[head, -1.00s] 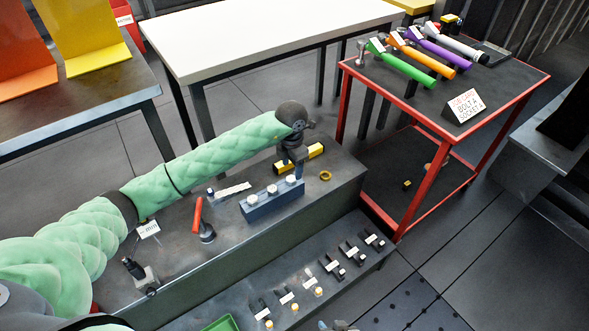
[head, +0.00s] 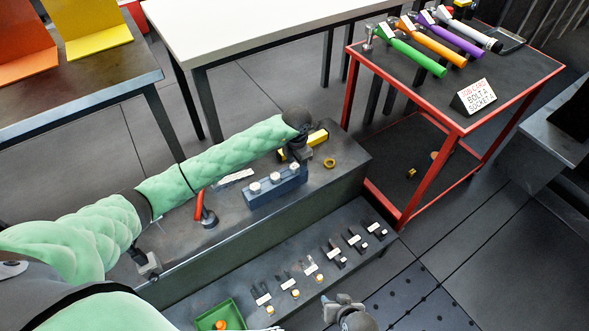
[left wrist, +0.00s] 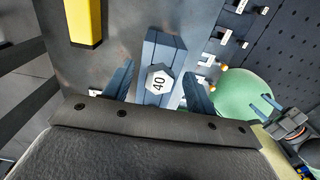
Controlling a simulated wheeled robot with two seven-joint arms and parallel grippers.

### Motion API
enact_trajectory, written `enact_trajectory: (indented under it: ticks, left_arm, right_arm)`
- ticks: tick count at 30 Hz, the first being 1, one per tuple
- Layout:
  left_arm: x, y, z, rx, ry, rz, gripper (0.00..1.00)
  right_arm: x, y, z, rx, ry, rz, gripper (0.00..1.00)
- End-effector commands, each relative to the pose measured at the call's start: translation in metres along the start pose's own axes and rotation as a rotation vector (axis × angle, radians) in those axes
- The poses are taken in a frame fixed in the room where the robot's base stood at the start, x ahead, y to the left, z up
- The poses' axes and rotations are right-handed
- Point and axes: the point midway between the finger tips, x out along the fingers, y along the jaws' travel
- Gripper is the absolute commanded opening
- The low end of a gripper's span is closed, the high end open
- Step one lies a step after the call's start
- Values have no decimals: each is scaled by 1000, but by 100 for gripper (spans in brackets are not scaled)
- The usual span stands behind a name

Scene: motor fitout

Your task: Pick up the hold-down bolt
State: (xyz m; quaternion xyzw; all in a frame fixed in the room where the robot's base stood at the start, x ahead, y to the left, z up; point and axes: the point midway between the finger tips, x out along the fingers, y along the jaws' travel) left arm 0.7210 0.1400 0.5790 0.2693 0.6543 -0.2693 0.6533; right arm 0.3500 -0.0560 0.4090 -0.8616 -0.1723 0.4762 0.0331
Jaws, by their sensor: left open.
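A blue block (head: 262,200) on the grey bench holds three pale-headed bolts, with the right one (head: 294,168) below my left gripper (head: 299,157). In the left wrist view a hex bolt head marked 40 (left wrist: 160,80) stands in the blue block (left wrist: 163,45). My left gripper (left wrist: 158,90) is open, one finger on each side of this block and bolt, apart from the head. The other bolts are hidden in that view. My right gripper (head: 344,303) is empty at the bottom of the head view; its fingers look apart in the left wrist view (left wrist: 270,103).
A yellow bar (head: 317,137) and a brass ring (head: 329,163) lie near the block. A red-handled tool (head: 199,205) stands left of it. A lower shelf holds several labelled small parts (head: 311,268) and a green tray (head: 202,322). A red cart (head: 456,126) stands right.

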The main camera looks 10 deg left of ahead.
Motion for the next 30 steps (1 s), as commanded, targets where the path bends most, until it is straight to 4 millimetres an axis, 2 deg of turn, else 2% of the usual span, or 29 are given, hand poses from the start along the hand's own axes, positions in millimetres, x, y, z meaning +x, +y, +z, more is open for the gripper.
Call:
enact_trajectory:
  ticks: [5,12,13,14,23,26,30]
  left_arm:
    - [0,0,0,0,-1,0,56]
    - [0,0,0,0,-1,0,9]
    - [0,0,0,0,-1,0,3]
    - [0,0,0,0,-1,0,1]
    - [-5,0,1,1,-2,1,1]
    - [-16,0,1,1,-4,1,1]
    - [-43,1,1,2,-5,3,1]
  right_arm:
    - [-1,-1,-2,0,3,-1,36]
    - [0,0,0,0,0,0,36]
    - [0,0,1,0,-1,0,36]
    - [0,0,1,0,-1,0,36]
    - [2,1,2,0,-1,1,36]
    - [5,2,3,0,5,1,36]
    - [15,4,9,0,21,3,36]
